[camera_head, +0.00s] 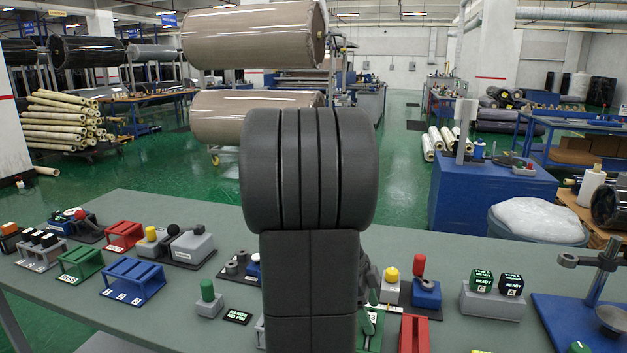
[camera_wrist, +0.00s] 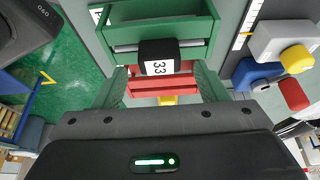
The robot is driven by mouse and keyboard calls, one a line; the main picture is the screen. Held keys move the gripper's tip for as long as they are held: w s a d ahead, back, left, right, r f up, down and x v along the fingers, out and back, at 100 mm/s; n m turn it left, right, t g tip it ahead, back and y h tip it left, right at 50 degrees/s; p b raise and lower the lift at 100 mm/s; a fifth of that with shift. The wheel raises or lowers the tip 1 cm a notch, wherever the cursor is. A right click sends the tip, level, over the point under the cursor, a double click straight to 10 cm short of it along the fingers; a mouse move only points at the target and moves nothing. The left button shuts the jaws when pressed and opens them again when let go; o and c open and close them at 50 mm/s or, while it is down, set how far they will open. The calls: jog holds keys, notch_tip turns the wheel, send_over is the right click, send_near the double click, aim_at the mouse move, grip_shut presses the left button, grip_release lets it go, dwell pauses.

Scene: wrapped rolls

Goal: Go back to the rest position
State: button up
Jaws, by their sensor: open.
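My gripper (camera_wrist: 160,78) is open in the wrist view, its two green fingers spread apart. A black block with a white "33" label (camera_wrist: 158,66) shows in the gap between the fingers, with space on both sides. I cannot tell its depth relative to the fingertips. The block stands at a green drawer-like holder (camera_wrist: 165,32), with a red holder (camera_wrist: 150,84) also seen between the fingers.
The grey-green bench (camera_head: 150,208) carries a blue rack (camera_head: 133,279), a green rack (camera_head: 81,264) and a red rack (camera_head: 124,236) at left. At right are a grey block with two dark cubes (camera_head: 492,302) and a blue-based stand (camera_head: 572,320). A yellow-knobbed grey block (camera_wrist: 285,40) shows in the wrist view.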

jog(key=shift+r+p, duration=3.25)
jog(key=shift+r, duration=0.1)
